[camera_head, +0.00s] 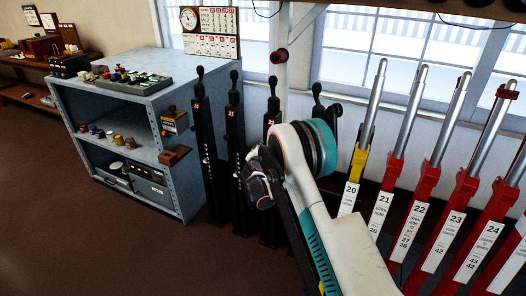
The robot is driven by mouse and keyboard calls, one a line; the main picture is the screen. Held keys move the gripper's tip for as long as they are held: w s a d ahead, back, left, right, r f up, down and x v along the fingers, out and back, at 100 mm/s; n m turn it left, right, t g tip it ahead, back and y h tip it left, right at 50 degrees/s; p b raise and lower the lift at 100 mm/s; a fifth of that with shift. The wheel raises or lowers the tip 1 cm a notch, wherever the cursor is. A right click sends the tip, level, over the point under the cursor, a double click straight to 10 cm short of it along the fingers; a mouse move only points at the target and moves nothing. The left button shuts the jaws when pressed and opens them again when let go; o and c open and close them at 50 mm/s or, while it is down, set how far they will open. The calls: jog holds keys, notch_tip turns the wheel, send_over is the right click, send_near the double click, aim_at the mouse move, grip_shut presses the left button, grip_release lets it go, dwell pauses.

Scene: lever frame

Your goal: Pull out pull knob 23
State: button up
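A red lever carries a white plate numbered 23 (445,240), in the row at the right. Several black posts with round-topped handles stand left of this row, such as one post (236,165) with a small red number tag; these tags are too small to read surely. I cannot tell which part is pull knob 23. My gripper (260,188) is dark and hangs at the end of my white and teal arm, in front of the black posts. It appears apart from them. Its fingers are blurred, and I cannot tell whether they are open. My arm hides parts of the right-hand posts.
A grey metal shelf unit (182,78) stands at the left with a tray and small items on it. Other numbered levers, such as yellow lever 20 (354,178), flank lever 23. A calendar board (211,32) stands behind. The brown floor (90,235) at lower left is clear.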

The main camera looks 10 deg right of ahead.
dwell(0.3)
jog(key=v, duration=1.2)
jog(key=s+d+r+m+g, duration=0.1)
jog(key=s+d+r+m, duration=0.1)
jog(key=s+r+m, duration=0.3)
jog(key=s+d+r+m+g+y, duration=0.1)
jog(key=s+d+r+m+g, duration=0.15)
jog(key=s+r, duration=0.5)
jog(key=s+d+r+m+g, duration=0.1)
jog(key=s+d+r+m, duration=0.3)
jog(key=r, duration=0.3)
jog(key=s+a+m+g+y, duration=0.1)
jog(key=s+m, duration=0.4)
jog(key=s, duration=1)
jog(key=s+a+m+g+y, duration=0.1)
jog(key=s+m, duration=0.5)
jog(key=s, duration=1)
jog(key=shift+a+f+y, duration=0.25)
jog(key=shift+a+y, duration=0.25)
jog(key=shift+y, duration=0.5)
